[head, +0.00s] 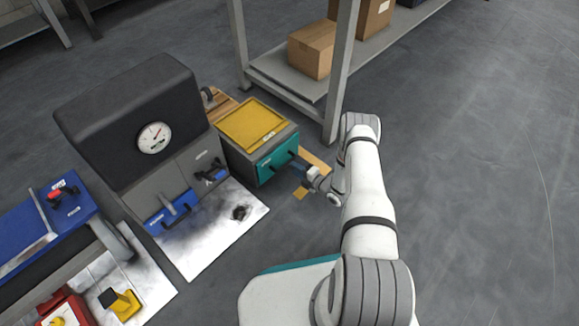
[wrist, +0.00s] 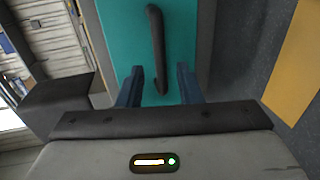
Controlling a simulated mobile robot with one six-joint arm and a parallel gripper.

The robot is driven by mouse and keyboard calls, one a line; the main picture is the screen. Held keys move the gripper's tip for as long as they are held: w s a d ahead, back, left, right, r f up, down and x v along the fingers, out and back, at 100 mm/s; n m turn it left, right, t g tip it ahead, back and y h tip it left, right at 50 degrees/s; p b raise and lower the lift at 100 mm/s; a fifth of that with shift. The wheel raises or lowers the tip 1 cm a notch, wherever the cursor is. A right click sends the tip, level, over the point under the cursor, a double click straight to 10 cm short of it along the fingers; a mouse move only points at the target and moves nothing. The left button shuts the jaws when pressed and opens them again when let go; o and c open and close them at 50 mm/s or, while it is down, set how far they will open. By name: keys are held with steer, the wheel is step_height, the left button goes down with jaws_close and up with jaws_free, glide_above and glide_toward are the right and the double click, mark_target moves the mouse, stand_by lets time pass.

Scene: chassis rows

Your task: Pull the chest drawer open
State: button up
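The chest (head: 236,146) is a grey box with a yellow tray top and a teal drawer front (head: 277,157). The drawer looks closed, its front flush with the box. A dark bar handle (wrist: 156,48) crosses the teal front (wrist: 185,30) in the wrist view; in the head view it is small and partly covered by my gripper. My gripper (wrist: 158,84) is open, its two blue fingers apart with the near end of the handle showing between them. In the head view my gripper (head: 305,170) is at the drawer front. Whether the fingers touch the handle cannot be told.
A black-topped machine with a gauge (head: 154,138) stands left of the chest. A metal rack (head: 283,80) with cardboard boxes (head: 312,49) stands behind it. A blue unit (head: 45,225) is at far left. The floor to the right is clear.

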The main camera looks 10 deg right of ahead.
mark_target(287, 164)
steer(key=b+x, duration=0.2)
steer(key=x, duration=0.3)
steer(key=shift+w+f, duration=0.1)
steer(key=shift+f, duration=0.05)
steer(key=shift+w+a, duration=0.2)
steer(key=shift+w, duration=0.1)
steer(key=shift+c, duration=0.3)
jaws_close()
